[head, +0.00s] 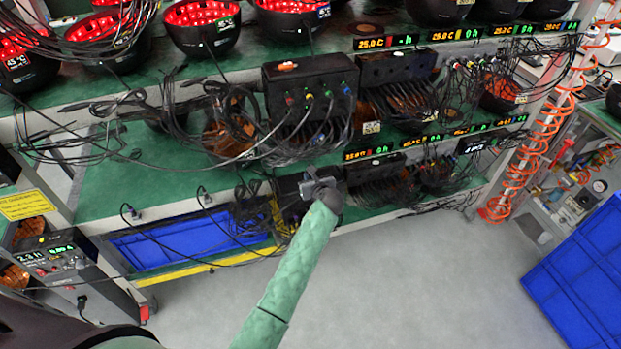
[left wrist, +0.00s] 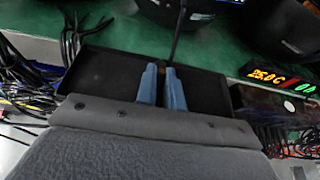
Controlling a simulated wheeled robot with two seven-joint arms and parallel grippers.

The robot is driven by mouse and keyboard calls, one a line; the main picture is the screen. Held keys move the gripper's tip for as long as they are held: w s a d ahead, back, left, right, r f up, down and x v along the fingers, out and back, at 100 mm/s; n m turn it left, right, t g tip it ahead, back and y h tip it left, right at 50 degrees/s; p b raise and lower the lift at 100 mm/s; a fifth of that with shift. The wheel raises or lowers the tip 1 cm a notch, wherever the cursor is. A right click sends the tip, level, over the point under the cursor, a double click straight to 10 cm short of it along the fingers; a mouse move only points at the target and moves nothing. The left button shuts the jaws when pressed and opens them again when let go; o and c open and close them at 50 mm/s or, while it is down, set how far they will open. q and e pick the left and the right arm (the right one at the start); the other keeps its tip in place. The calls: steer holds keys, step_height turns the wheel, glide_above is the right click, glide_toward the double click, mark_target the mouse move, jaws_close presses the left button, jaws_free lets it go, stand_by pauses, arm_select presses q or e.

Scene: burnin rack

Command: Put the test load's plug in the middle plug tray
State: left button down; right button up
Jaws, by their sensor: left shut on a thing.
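My left gripper (head: 318,187) is at the front edge of the lower shelf in the head view. In the left wrist view its two blue fingers (left wrist: 161,82) are shut on a small dark plug (left wrist: 162,67), mostly hidden between them. A dark cable (left wrist: 177,38) runs up and away from the plug. A shallow black tray (left wrist: 105,78) lies beyond and around the fingertips; I cannot tell whether the plug touches its floor. A box with a lit display (head: 62,262), possibly the test load, stands at the lower left. My right gripper is not in view.
Bundles of black cables (head: 215,115) hang around a black socket box (head: 310,88). Dark bowls with red lights (head: 202,22) stand on the upper shelf. A blue bin (head: 165,243) sits under the lower shelf, another (head: 580,275) at right. The grey floor (head: 430,280) is clear.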

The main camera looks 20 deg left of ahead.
arm_select(q)
steer(key=c, duration=1.4)
jaws_free()
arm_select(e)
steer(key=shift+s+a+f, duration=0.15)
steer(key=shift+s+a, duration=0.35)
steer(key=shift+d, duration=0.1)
arm_select(q)
steer(key=shift+s, duration=0.15)
steer(key=shift+s+d+r, duration=0.1)
steer(key=shift+s+d, duration=0.2)
steer(key=b+v, duration=0.2)
steer(key=v, duration=0.4)
steer(key=shift+s+d+r, duration=0.2)
steer(key=shift+s+r, duration=0.05)
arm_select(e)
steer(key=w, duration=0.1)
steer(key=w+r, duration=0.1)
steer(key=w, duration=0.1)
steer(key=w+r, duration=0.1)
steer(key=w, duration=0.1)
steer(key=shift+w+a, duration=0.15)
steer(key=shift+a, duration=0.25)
